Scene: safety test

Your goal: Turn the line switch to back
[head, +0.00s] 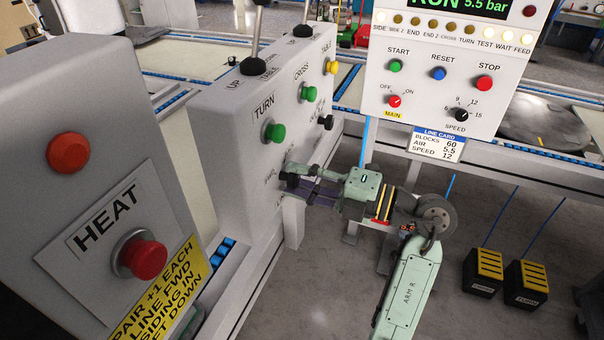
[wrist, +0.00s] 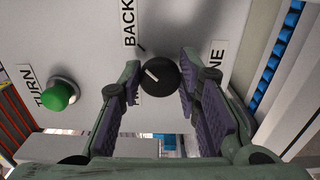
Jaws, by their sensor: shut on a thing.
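The line switch is a round black knob (wrist: 159,76) with a white pointer mark, on the grey panel. In the wrist view it sits between the two fingertips of my gripper (wrist: 160,82), which is shut on it. The white mark slants up and to the left. The BACK label (wrist: 129,22) is above and left of the knob; a partly covered label ending in NE is to its right. In the head view my gripper (head: 292,178) reaches the side of the grey control box (head: 225,125), and its fingers mostly hide the knob.
A green TURN button (head: 274,131) and a green CROSS button (head: 309,93) sit higher on the same face. A HEAT box with red buttons (head: 143,255) stands at the near left. A panel with START, RESET and STOP (head: 484,83) is at the upper right. Two black pedals (head: 484,271) are on the floor.

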